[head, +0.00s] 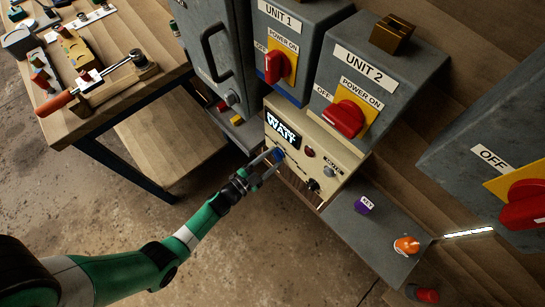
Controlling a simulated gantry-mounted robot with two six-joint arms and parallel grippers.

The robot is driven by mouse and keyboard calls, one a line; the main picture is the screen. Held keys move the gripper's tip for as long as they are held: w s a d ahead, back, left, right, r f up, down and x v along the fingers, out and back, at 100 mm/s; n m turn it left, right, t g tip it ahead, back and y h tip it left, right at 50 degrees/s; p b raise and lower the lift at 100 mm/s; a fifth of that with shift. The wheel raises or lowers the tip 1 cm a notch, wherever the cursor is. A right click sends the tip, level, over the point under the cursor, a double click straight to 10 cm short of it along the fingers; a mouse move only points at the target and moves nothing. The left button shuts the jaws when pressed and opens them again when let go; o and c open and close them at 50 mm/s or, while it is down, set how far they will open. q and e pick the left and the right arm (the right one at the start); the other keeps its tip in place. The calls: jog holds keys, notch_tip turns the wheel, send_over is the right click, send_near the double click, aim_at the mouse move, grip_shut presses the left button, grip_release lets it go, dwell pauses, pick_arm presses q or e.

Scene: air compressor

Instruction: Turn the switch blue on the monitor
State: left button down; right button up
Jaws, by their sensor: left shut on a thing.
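The monitor (318,150) is a cream box in the middle of the head view, with a dark display (283,131) showing large white text. A blue switch (279,154) sits on its front face just below the display. My left gripper (273,160) reaches up from the lower left and is shut on the blue switch. The fingers cover part of the switch, so its exact angle is hard to tell. My right gripper is not in view.
A red knob (309,152) and a grey and a black knob sit beside the switch. Grey boxes with red power switches, Unit 1 (297,50) and Unit 2 (378,80), stand behind. A purple key tag (363,205) lies on the grey ledge. A wooden workbench (140,101) stands left.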

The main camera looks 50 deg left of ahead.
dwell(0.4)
pick_arm(q)
jog(key=shift+c, duration=1.2)
grip_release()
jog(key=s+p, duration=0.3)
jog(key=s, duration=0.8)
jog(key=shift+s, duration=0.35)
jog(key=shift+d, duration=0.1)
